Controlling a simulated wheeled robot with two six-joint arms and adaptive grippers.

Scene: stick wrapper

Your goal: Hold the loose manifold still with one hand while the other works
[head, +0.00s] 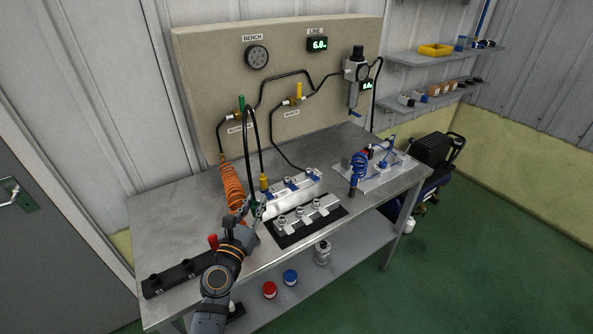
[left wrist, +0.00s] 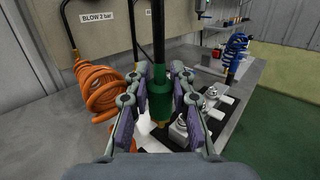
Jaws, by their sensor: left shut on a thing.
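My left gripper (head: 250,212) is shut on a green hose fitting (left wrist: 159,97), with its fingers on both sides. A black hose (left wrist: 158,35) rises from the fitting, and a brass tip shows below it. A silver manifold with several round ports (head: 307,215) lies on a black mat (head: 285,241), just right of the gripper. It also shows in the left wrist view (left wrist: 188,130), partly hidden by the fingers. Behind it is a second silver manifold with blue levers (head: 291,188). My right gripper is not in view.
An orange coiled hose (head: 232,186) hangs left of the gripper. A black rack (head: 180,277) lies at the bench's front left. A blue coil (head: 358,168) and a fixture plate (head: 380,177) stand to the right. The gauge panel (head: 210,75) rises behind.

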